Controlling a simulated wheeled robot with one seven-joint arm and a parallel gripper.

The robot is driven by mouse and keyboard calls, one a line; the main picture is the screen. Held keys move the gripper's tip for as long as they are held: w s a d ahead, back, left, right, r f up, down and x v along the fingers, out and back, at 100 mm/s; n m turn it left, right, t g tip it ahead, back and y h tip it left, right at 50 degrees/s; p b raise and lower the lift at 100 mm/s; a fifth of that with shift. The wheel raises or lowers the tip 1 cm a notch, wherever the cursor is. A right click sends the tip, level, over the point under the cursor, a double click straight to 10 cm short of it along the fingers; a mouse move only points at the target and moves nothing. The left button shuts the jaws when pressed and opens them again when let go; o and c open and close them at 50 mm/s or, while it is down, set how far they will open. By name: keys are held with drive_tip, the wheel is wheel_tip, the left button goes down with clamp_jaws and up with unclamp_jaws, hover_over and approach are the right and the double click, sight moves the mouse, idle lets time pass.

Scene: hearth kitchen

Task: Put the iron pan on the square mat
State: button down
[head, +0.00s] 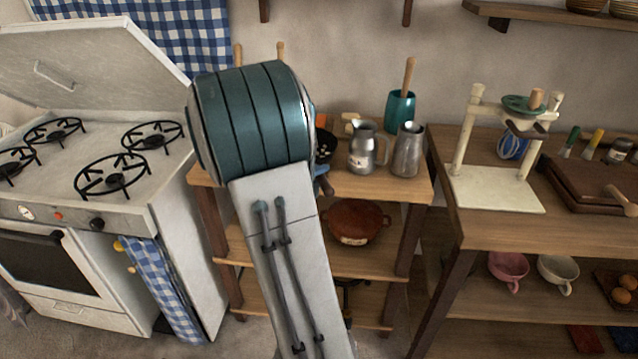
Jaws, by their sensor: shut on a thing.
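My arm's large teal joint and grey link fill the middle of the head view and hide what lies behind them. My gripper is not visible behind the arm, so I cannot see its jaws or anything in them. I cannot make out the iron pan for certain. A small part of a black vessel (325,146) shows at the right edge of my arm, over the middle table; what it is I cannot tell. No separate square mat is clear. A flat cream square base (495,190) lies on the right table, under a wooden stand.
A white stove (130,215) with black burners and a raised lid stands at the left. The middle table (385,189) holds metal jugs (362,150) and a teal utensil pot (399,108). Boards (592,187) and jars crowd the right table. A brown lidded pot (353,222) sits on a shelf below.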

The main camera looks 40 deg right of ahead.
drive_tip(key=shift+f, duration=0.6)
drive_tip(key=c, duration=1.3)
unclamp_jaws()
drive_tip(key=shift+f, duration=0.1)
drive_tip(key=shift+o, duration=0.2)
drive_tip(key=shift+a, duration=0.15)
